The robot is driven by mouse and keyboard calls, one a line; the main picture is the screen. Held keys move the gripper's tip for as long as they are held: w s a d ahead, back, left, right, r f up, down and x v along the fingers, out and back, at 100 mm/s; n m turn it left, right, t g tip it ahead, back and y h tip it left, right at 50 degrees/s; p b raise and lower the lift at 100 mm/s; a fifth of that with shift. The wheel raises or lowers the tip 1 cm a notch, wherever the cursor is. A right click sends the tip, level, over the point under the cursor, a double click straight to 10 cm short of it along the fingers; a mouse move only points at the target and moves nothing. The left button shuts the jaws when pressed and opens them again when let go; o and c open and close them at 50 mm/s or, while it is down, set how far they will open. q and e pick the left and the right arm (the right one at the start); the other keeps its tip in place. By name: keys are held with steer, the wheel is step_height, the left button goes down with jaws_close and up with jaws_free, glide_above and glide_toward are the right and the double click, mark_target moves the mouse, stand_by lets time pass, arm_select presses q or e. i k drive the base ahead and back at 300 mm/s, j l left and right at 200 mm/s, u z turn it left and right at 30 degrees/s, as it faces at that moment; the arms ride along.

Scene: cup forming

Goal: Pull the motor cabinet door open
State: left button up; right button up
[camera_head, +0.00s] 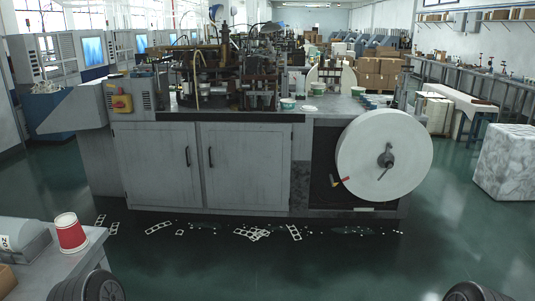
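A grey cup-forming machine stands ahead, and its lower cabinet has two closed doors side by side. The left door (150,165) has a black vertical handle (187,157) near its right edge. The right door (250,170) has a black vertical handle (210,157) near its left edge. No label shows which one is the motor cabinet door. Dark rounded parts of my two arms show at the bottom left and bottom right corners, well apart from the doors. Neither gripper is in view.
A large white paper roll (384,155) sits at the machine's right end. Paper scraps (258,234) lie on the floor before the doors. A table (72,265) with a red cup (70,233) stands at the near left. The green floor (300,270) in front is otherwise open.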

mark_target(159, 162)
steer(key=i+l, duration=0.1)
steer(key=i, duration=2.55)
steer(key=i+l+u, duration=0.1)
steer(key=i+u, duration=0.3)
steer(key=i, duration=1.55)
steer(key=u, duration=0.15)
steer(key=i+l, duration=0.05)
